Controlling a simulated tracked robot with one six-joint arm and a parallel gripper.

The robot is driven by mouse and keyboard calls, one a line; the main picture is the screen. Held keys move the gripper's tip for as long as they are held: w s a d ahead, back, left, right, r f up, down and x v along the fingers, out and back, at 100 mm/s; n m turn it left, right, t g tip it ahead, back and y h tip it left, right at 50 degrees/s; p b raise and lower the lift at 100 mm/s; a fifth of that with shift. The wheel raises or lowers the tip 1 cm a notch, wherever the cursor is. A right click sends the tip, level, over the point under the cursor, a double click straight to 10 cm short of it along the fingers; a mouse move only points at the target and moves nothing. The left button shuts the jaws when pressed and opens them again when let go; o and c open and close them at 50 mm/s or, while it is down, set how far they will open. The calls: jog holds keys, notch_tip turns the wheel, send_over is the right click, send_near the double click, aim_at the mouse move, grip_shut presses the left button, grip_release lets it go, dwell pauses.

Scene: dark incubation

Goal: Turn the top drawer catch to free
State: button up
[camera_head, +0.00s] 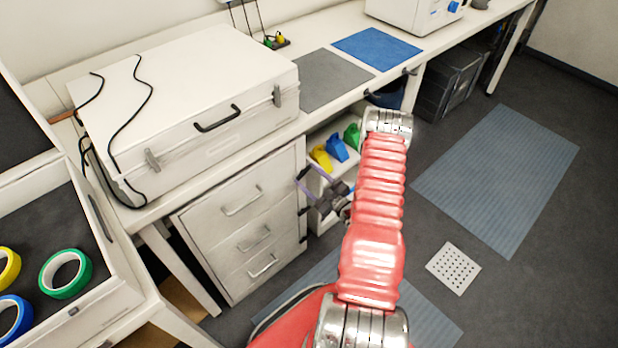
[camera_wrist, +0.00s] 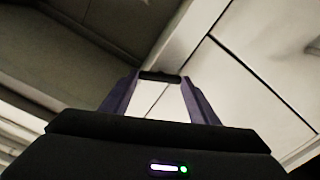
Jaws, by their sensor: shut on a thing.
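The white drawer cabinet (camera_head: 188,222) stands under the bench, with three drawers shut and a handle on each. The top drawer (camera_head: 226,190) is the uppermost. My gripper (camera_head: 300,178) is at the cabinet's right front edge, level with the top drawer. In the wrist view its two purple fingers are closed on a small dark bar, the top drawer catch (camera_wrist: 160,76), which lies crosswise between the fingertips. In the head view the catch is mostly hidden by the fingers, so its exact angle cannot be told there.
A white case (camera_head: 190,90) with a black handle rests on the bench above the cabinet. An open shelf with yellow, blue (camera_head: 337,148) and green items is right behind my gripper. A tray with tape rolls (camera_head: 65,273) is at left. The floor at right is mostly clear.

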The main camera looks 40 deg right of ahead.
jog(key=n, duration=0.6)
jog(key=shift+a+f+n, duration=0.1)
jog(key=shift+a+n, duration=0.05)
jog(key=shift+n, duration=0.15)
jog(key=n, duration=0.4)
jog(key=shift+f, duration=0.1)
jog(key=shift+a+n, duration=0.1)
jog(key=shift+n, duration=1.2)
jog(key=shift+f, duration=0.1)
jog(key=o, duration=1)
jog(key=shift+o, duration=0.2)
jog(key=s, duration=1.3)
jog(key=shift+s+d, duration=0.3)
jog(key=shift+s, duration=0.1)
